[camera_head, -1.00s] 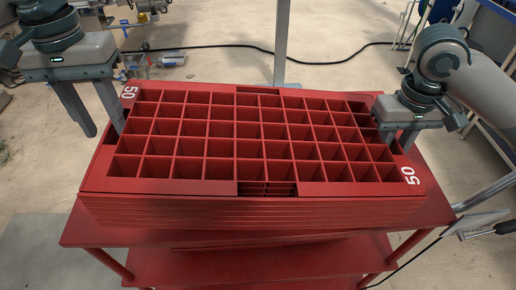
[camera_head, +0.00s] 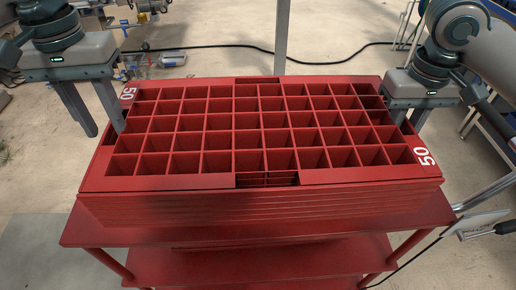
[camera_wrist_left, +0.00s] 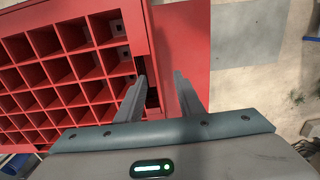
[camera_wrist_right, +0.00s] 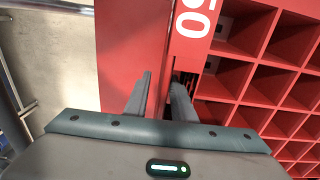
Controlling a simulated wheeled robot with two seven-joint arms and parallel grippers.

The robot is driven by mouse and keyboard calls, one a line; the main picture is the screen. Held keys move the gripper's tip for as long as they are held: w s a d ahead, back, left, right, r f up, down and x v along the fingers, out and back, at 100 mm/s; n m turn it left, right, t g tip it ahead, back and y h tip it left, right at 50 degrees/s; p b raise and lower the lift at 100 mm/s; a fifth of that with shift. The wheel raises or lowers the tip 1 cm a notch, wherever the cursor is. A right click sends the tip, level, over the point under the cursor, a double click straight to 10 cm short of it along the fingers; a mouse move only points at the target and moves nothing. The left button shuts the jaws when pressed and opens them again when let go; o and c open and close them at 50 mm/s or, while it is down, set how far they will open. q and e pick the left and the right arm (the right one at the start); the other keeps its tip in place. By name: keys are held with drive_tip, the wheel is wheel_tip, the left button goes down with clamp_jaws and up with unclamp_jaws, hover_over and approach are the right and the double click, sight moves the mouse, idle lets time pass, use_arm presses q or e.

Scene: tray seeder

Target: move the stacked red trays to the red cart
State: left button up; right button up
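The stacked red trays (camera_head: 250,205) lie on a red cart (camera_head: 110,238). The top tray is a grid of empty square cells with "50" at both ends. My left gripper (camera_head: 105,130) is at the left end, its fingers spread. In the left wrist view, the gripper (camera_wrist_left: 160,76) straddles the end wall with a gap beside it. My right gripper (camera_head: 405,120) is at the right end. In the right wrist view, the gripper (camera_wrist_right: 160,76) has one finger on each side of the end wall, close against it. The inner fingertip is partly hidden in the slot.
A grey post (camera_head: 282,40) stands behind the cart. A black cable (camera_head: 230,46) runs across the floor. Tools and parts lie at the back left. A blue-framed bench (camera_head: 495,30) is at the back right. The cart has a lower shelf (camera_head: 260,265).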

sight(407, 118)
use_arm(q)
drive_tip(key=shift+d, duration=0.25)
use_arm(e)
drive_tip(key=shift+a+r, duration=0.15)
drive_tip(key=shift+r, duration=0.6)
drive_tip(key=shift+a+r, duration=0.1)
drive_tip(key=shift+r, duration=0.65)
use_arm(q)
drive_tip(key=shift+a, duration=0.1)
use_arm(e)
drive_tip(key=shift+o, duration=0.2)
drive_tip(key=shift+r, duration=0.15)
